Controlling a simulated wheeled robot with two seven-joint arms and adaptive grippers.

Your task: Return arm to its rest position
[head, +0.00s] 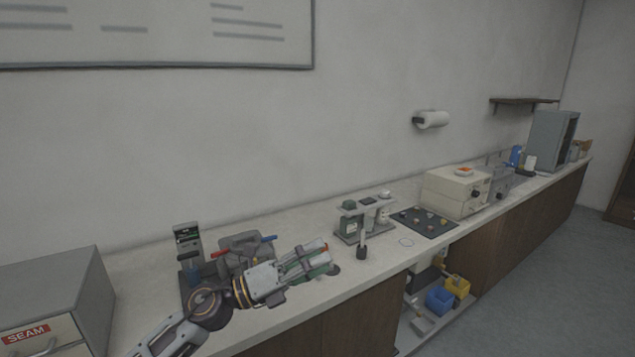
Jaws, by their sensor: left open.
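My left arm comes in from the bottom left of the head view and reaches over the counter. My left gripper (325,258) is open, with its fingers pointing right above the counter top. I see nothing held between its fingers. Part of a grey machine (246,247) with red and blue handles shows just behind my arm, and the arm hides its lower front. My right gripper is not in view.
The counter (300,222) runs to the back right. A small stand with bottles (365,216), a dark mat with small pieces (424,221) and a beige box (453,191) stand along it. A grey cabinet marked SEAM (62,283) is at left. Blue bin (439,300) sits below.

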